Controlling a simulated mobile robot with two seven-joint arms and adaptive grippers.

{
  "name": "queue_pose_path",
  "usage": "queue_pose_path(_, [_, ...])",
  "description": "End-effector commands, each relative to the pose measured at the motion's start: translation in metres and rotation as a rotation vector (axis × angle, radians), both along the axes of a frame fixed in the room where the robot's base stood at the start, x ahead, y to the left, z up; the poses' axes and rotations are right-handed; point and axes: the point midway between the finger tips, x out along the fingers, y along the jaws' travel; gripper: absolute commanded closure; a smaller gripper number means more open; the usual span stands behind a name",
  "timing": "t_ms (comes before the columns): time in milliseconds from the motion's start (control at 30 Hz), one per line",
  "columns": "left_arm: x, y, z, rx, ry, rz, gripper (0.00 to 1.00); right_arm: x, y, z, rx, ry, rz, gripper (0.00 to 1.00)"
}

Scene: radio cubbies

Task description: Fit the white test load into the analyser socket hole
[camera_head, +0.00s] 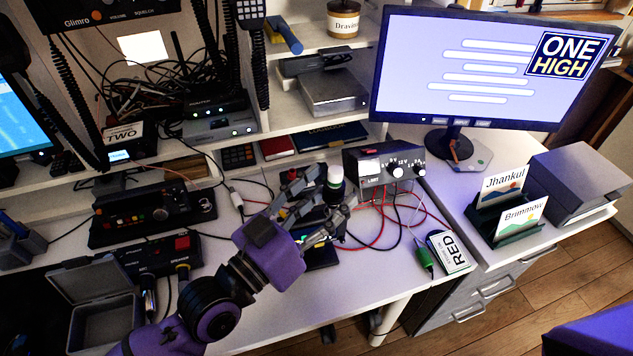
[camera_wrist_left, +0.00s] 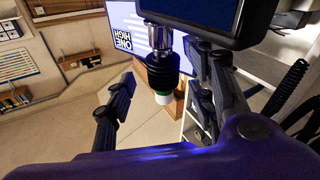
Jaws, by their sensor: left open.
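The white test load (camera_head: 335,175) shows a white cap and a green band in the head view. In the left wrist view the load (camera_wrist_left: 163,72) is a black ribbed body with a metal connector, its white end pointing away from the dark analyser (camera_wrist_left: 190,12). The connector reaches the analyser's edge; how deep it sits is hidden. The analyser (camera_head: 322,257) stands on the desk, mostly behind my gripper. My left gripper (camera_head: 320,192) is open, its fingers on either side of the load with gaps in the wrist view (camera_wrist_left: 160,100). My right gripper is out of view.
A power supply (camera_head: 383,168) with red and black leads stands just behind right. A radio (camera_head: 152,212) and an open grey case (camera_head: 100,300) are to the left. The front desk surface is mostly clear.

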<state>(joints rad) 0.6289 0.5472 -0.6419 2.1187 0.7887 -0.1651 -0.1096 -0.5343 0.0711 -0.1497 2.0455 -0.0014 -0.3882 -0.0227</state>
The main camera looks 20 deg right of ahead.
Motion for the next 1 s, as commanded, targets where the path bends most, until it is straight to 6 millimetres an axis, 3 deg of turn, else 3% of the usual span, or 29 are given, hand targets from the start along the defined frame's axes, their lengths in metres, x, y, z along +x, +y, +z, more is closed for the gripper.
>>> queue_pose_path(233, [-0.008,0.014,-0.003,0.003,-0.001,0.001,0.50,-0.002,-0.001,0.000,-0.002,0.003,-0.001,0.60])
queue_pose_path(700, [-0.052,0.089,-0.013,0.005,0.002,-0.001,0.50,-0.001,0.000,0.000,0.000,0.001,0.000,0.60])
queue_pose_path(1000, [-0.060,0.103,-0.014,0.000,0.002,0.000,0.50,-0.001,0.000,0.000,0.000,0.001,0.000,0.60])
